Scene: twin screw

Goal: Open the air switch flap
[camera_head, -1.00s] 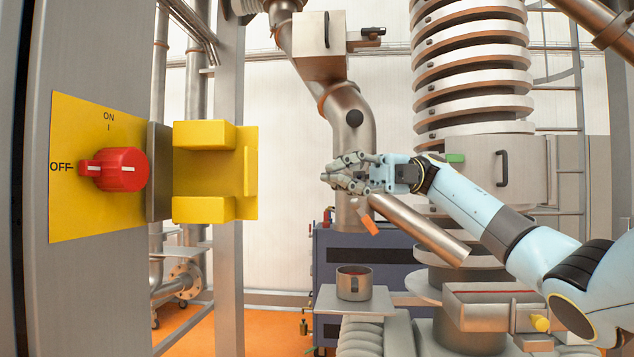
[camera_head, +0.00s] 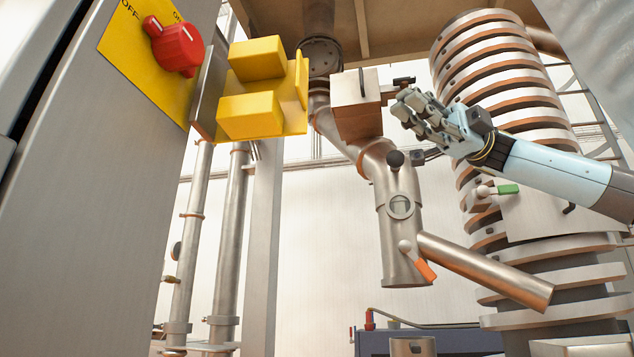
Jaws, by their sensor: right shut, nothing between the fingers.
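The air switch is a red knob (camera_head: 175,47) on a yellow plate (camera_head: 150,78) at the upper left, with its white mark toward OFF. The yellow flap (camera_head: 262,92) stands swung out to the right of the plate on a grey hinge piece (camera_head: 207,92), so the knob is uncovered. My right gripper (camera_head: 408,108) is shut and empty. It is in the air well to the right of the flap, apart from it, with its fingers pointing left. My left gripper is not in view.
The grey cabinet (camera_head: 100,200) fills the left side. A steel pipe (camera_head: 398,225) with an orange-handled valve (camera_head: 425,270) is below my right gripper. A ribbed column (camera_head: 490,70) rises behind my right arm.

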